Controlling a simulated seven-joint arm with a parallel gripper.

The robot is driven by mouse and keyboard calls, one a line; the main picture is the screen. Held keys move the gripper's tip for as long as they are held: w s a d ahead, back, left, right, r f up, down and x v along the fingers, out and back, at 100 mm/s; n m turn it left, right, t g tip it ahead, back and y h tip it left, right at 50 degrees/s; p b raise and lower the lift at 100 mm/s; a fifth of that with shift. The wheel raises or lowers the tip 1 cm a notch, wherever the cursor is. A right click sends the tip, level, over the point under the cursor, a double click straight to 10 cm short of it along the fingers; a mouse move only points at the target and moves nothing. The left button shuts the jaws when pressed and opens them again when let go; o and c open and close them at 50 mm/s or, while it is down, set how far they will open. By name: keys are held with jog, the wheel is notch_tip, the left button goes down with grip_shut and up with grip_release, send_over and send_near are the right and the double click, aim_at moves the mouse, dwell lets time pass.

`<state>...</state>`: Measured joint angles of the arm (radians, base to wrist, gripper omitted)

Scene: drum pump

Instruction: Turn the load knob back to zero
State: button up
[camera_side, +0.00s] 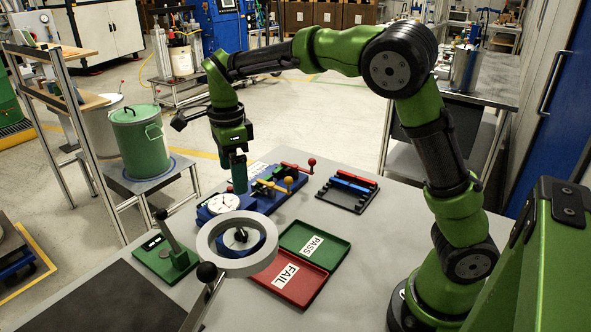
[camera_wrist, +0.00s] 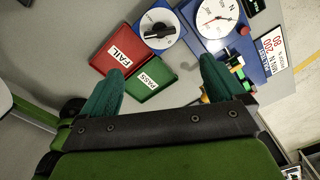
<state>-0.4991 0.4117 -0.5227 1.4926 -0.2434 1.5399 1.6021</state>
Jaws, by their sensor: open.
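The load knob (camera_wrist: 158,31) is black and sits on a round white scale (camera_wrist: 169,40) on a blue base, at the top centre of the wrist view. A pale mark shows on the knob, but its scale reading is too small to tell. In the side view the knob (camera_side: 240,236) shows through a grey ring. My gripper (camera_wrist: 158,84) is open and empty, its two teal fingers wide apart. In the side view my gripper (camera_side: 239,184) points down beside the blue gauge fixture, behind and apart from the knob.
A white dial gauge (camera_wrist: 216,19) with a red needle is right of the knob. A red FAIL tray (camera_side: 288,283) and green PASS tray (camera_side: 315,245) lie nearby. The grey ring (camera_side: 208,240) stands in front of the knob. A green lever stand (camera_side: 165,258) is at left.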

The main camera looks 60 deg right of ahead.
notch_tip(320, 180, down, 15)
jog(key=shift+r, duration=0.1)
jog(key=shift+c, duration=0.3)
jog(key=c, duration=1)
